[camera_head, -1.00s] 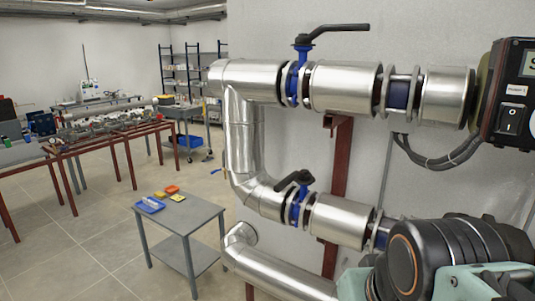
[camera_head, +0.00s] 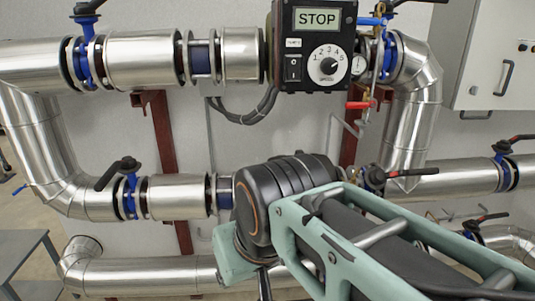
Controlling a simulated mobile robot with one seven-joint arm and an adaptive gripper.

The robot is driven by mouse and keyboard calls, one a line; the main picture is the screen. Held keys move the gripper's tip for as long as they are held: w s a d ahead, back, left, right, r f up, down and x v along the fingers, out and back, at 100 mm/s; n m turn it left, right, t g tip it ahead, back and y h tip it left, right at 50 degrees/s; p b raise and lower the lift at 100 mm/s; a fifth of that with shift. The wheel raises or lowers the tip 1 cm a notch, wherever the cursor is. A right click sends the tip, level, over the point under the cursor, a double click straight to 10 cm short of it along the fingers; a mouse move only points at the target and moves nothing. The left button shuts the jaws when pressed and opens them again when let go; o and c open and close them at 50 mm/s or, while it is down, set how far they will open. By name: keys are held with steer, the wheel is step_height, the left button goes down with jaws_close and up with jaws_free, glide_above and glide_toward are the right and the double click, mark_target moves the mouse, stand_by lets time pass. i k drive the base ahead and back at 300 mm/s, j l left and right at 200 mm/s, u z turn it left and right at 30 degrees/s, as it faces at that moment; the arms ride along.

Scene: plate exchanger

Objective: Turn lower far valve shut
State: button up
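The lower-left valve on the silver pipework shows as a blue body (camera_head: 129,190) with a black lever (camera_head: 107,176) angled down to the left, across the pipe line. At the right, another blue-bodied lower valve (camera_head: 503,168) sits on the pipe, with a dark lever reaching right. Below it is one more lever valve (camera_head: 482,221), partly cropped. I cannot tell which of these is the far one. My teal and black arm crosses the lower middle and hides part of the lower pipes. My gripper does not show.
A control box (camera_head: 314,45) reading STOP hangs at the upper middle. Upper blue valves (camera_head: 86,50) flank it. A grey cabinet (camera_head: 493,55) is at the upper right. A red-handled small valve (camera_head: 361,104) is beside the right pipe bend. A grey table (camera_head: 25,250) stands lower left.

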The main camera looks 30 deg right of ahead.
mark_target(377, 176)
steer(key=z, duration=1.85)
steer(key=i+j, duration=0.2)
steer(key=j, duration=0.2)
steer(key=i+j+z, duration=0.1)
steer(key=j, duration=0.25)
steer(key=i+j, duration=0.3)
steer(key=k, duration=0.1)
